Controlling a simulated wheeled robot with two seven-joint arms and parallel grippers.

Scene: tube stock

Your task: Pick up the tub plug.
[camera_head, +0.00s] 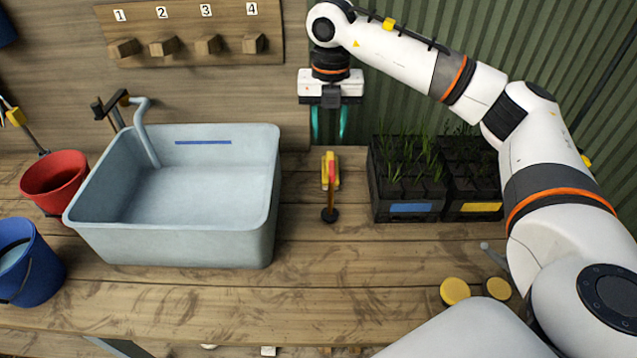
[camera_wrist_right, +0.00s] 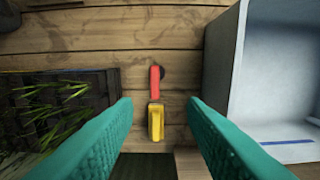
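The tub plug (camera_head: 330,214) appears to be the dark round piece on the table, with a red and yellow upright part (camera_head: 330,170) beside and above it. It stands between the tub and the plant trays. In the right wrist view the red part (camera_wrist_right: 154,82) and the yellow part (camera_wrist_right: 156,122) line up between the fingers, and the dark round end is partly hidden behind the red. Whether these parts are all one piece I cannot tell. My right gripper (camera_head: 329,125) is open and empty, with teal fingers pointing down, above and behind the plug. My left gripper is out of view.
The grey tub (camera_head: 180,245) stands close to the left, with a tap (camera_head: 145,125) behind it. Black plant trays (camera_head: 405,208) stand close to the right. Red (camera_head: 55,180) and blue (camera_head: 35,265) buckets are far left. Yellow round lids (camera_head: 455,291) lie at front right. Table in front is clear.

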